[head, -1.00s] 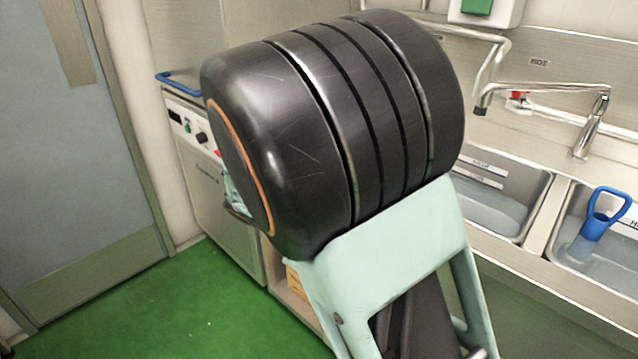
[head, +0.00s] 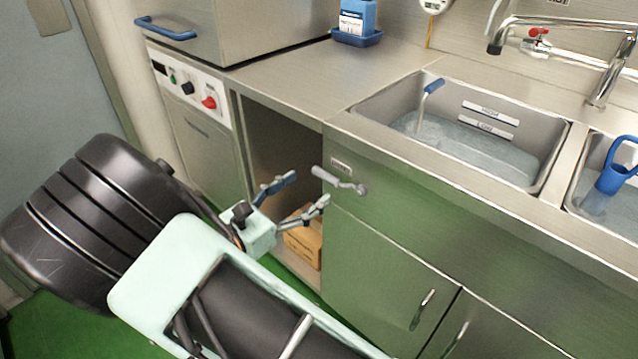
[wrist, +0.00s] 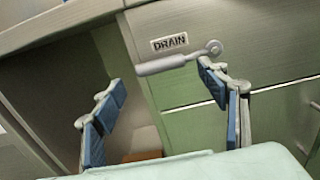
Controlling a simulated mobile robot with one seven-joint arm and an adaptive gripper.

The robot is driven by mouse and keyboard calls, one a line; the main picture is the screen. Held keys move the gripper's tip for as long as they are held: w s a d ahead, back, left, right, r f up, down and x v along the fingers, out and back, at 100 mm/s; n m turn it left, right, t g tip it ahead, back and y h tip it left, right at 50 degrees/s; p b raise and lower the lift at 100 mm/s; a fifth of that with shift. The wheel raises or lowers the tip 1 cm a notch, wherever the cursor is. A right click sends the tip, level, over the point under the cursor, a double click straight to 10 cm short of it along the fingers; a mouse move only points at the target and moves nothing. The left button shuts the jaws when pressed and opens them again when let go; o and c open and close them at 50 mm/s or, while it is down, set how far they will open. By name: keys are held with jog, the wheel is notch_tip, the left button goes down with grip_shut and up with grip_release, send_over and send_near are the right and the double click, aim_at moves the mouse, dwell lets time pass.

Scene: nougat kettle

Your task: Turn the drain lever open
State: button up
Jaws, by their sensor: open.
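The drain lever (head: 338,181) is a grey handle on the front panel of the sink cabinet, below the left basin. In the wrist view the lever (wrist: 172,63) lies nearly level under a DRAIN label (wrist: 169,42), its grip to the left and its round pivot to the right. My gripper (head: 306,190) is open and empty, its blue-padded fingers spread in front of the cabinet. In the wrist view my gripper (wrist: 160,88) has the lever beyond and between its fingertips; the right fingertip appears close below the pivot. I cannot tell whether they touch.
The left basin (head: 545,150) holds water and a blue-handled thing (head: 433,87). A blue jug (head: 612,180) sits in the right basin. A cardboard box (head: 303,245) lies in the open bay left of the lever. Cabinet door handles (head: 422,310) stick out below.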

aim_at(323, 178)
jog(key=x, duration=0.5)
jog(key=shift+b, duration=0.4)
